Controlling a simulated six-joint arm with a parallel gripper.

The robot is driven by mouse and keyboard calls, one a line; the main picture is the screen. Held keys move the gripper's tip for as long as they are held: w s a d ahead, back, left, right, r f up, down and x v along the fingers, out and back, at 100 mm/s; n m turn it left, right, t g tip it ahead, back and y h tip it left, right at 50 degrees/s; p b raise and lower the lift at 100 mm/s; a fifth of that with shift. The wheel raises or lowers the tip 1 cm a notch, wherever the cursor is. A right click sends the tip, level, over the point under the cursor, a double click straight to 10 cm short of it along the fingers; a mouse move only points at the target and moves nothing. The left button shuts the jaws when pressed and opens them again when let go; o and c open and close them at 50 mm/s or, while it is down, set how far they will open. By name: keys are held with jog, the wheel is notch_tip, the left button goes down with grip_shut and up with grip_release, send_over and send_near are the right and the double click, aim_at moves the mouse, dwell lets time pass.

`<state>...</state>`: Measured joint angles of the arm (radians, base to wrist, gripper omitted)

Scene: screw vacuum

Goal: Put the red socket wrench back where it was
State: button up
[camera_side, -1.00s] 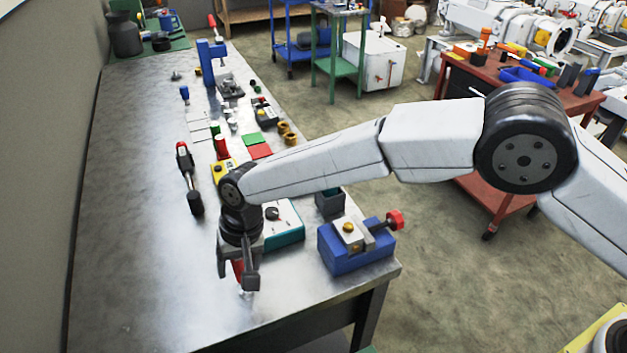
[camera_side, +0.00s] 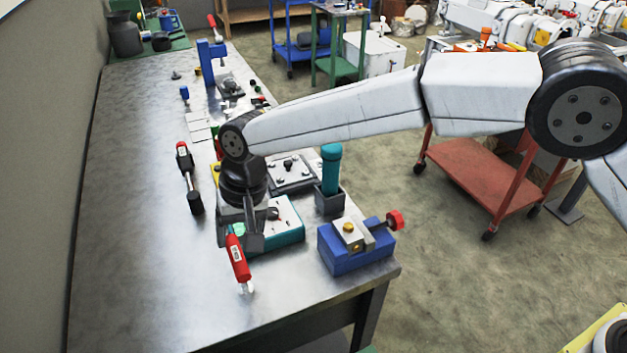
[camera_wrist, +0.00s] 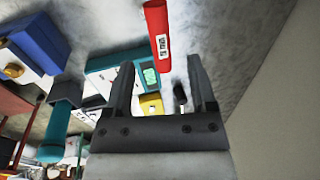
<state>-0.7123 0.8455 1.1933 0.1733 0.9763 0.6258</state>
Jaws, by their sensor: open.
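My gripper (camera_side: 241,245) is open and empty, just behind and above the wrench in the side view.
A teal meter box (camera_side: 282,232) is right beside my gripper. A blue vise (camera_side: 355,247) sits at the bench's right corner, with a teal-handled tool (camera_side: 331,165) in a grey holder behind it. A red-and-black tool (camera_side: 187,175) lies to the left. The left bench is clear.

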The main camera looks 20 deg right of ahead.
jog(key=shift+d+r, duration=0.2)
jog(key=shift+r, duration=0.85)
jog(key=shift+d+r, duration=0.2)
jog(key=shift+r, duration=0.85)
jog(key=d+f+t, duration=0.1)
jog(key=d+t, duration=0.1)
jog(key=d, duration=2.1)
jog(key=s+d+f+h, duration=0.1)
jog(key=s+d+f, duration=0.1)
jog(key=s+d, duration=0.5)
jog(key=s+d+f+h, duration=0.1)
jog(key=s+d+f, duration=0.1)
jog(key=s+d, duration=0.6)
jog(key=shift+s+d+f+t, duration=0.25)
jog(key=shift+s+d+t, duration=0.05)
jog(key=shift+d, duration=0.8)
